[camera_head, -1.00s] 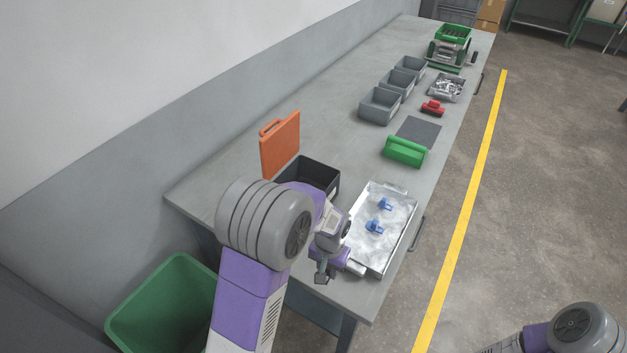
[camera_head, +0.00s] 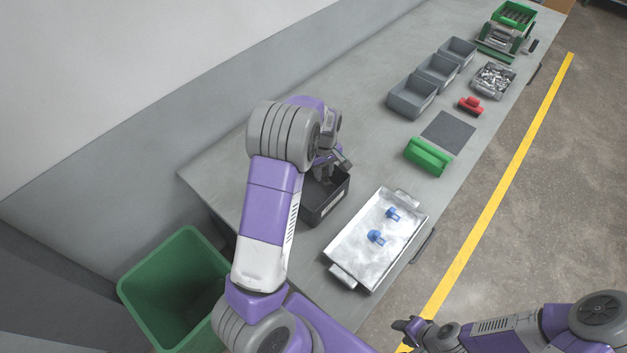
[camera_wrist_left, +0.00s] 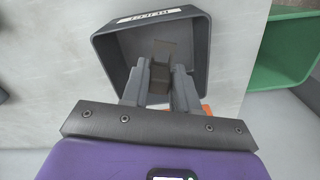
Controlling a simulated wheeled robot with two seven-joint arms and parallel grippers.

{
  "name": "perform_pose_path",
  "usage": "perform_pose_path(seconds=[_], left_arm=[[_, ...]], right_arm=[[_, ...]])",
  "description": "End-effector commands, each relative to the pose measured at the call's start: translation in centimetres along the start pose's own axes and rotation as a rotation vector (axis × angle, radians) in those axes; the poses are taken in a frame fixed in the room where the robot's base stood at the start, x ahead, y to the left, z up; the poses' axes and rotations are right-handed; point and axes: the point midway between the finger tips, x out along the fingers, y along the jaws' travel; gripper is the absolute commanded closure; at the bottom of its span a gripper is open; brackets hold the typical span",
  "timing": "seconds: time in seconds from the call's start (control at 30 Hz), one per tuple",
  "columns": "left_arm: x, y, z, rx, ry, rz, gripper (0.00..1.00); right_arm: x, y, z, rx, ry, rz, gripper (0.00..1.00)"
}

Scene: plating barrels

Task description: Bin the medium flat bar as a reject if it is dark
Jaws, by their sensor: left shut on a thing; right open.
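My left gripper (camera_head: 326,174) is over the dark reject bin (camera_head: 334,201). In the left wrist view the gripper (camera_wrist_left: 163,72) is shut on a small flat bar (camera_wrist_left: 163,50), which looks dark brown. The bar is held at the mouth of the bin (camera_wrist_left: 203,42); whether it touches the bin floor I cannot tell. The bin's white label shows upside down in that view. The head view hides the bar behind my arm. My right gripper (camera_head: 404,326) is open and empty, low beside the table's front edge.
A metal tray (camera_head: 350,240) with two blue pieces (camera_head: 376,237) stands right of the bin. Green (camera_head: 428,156) and red (camera_head: 470,105) holders, a dark mat (camera_head: 449,130) and grey bins (camera_head: 412,98) lie further back. A green tub (camera_head: 150,290) stands on the floor at left.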

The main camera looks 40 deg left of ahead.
Motion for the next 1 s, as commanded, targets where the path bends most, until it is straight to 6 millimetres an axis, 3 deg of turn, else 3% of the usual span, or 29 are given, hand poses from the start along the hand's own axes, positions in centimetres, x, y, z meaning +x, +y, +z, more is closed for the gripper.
perform_pose_path(seconds=[0.03, 0.1, 0.27, 0.47, 0.83, 1.0], left_arm=[[-1.5, -0.7, -1.8, -0.098, 0.001, -0.001, 1.00], [-2.2, -1.3, -3.4, -0.207, 0.001, -0.001, 1.00], [-2.9, -2.1, -5.3, -0.340, 0.001, -0.001, 1.00], [-1.8, -2.2, -5.6, -0.359, 0.001, -0.001, 1.00], [2.5, -2.3, -5.5, -0.356, 0.001, -0.002, 1.00], [3.2, -2.2, -5.5, -0.355, 0.001, -0.001, 1.00]], right_arm=[[-1.5, -0.6, 0.1, 0.000, 0.000, 0.000, 0.56], [-2.2, -0.8, 0.1, 0.000, 0.000, 0.000, 0.56], [-2.8, -1.0, 0.1, 0.000, 0.000, 0.000, 0.56], [-1.9, -0.7, 0.1, 0.000, 0.000, 0.000, 0.56], [1.1, 0.4, -0.1, 0.000, 0.000, 0.000, 0.56], [1.6, 0.6, -0.1, 0.000, 0.000, 0.000, 0.56]])
